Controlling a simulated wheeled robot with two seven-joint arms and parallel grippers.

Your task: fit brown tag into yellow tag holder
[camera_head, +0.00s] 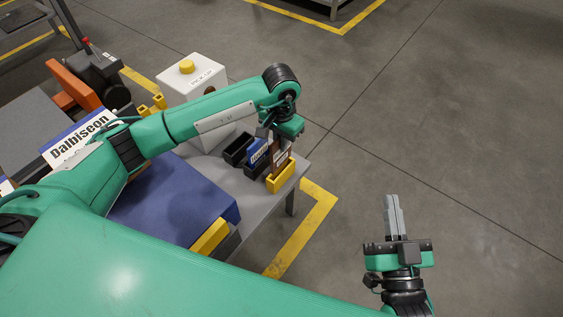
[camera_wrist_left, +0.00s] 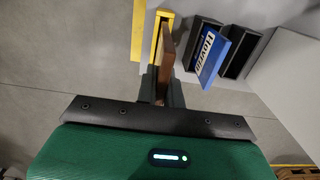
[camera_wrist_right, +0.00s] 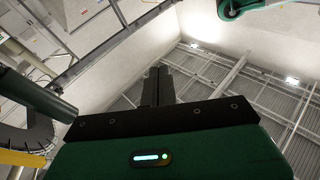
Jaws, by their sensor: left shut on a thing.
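The brown tag (camera_head: 274,163) is held upright by my left gripper (camera_head: 282,141). Its lower end meets the yellow tag holder (camera_head: 281,180) at the corner of the grey table. In the left wrist view the brown tag (camera_wrist_left: 166,52) stands between the fingers of my left gripper (camera_wrist_left: 162,92), and its far end overlaps the yellow tag holder (camera_wrist_left: 159,24). I cannot tell how deep the tag sits in the slot. My right gripper (camera_head: 392,215) is empty and shut, away from the table; its fingers are together in the right wrist view (camera_wrist_right: 157,86).
A blue tag (camera_head: 258,153) stands in a black holder beside the yellow one, and another black holder (camera_head: 237,150) is beside that. A white box with a yellow button (camera_head: 187,67) stands behind. The floor to the right is clear.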

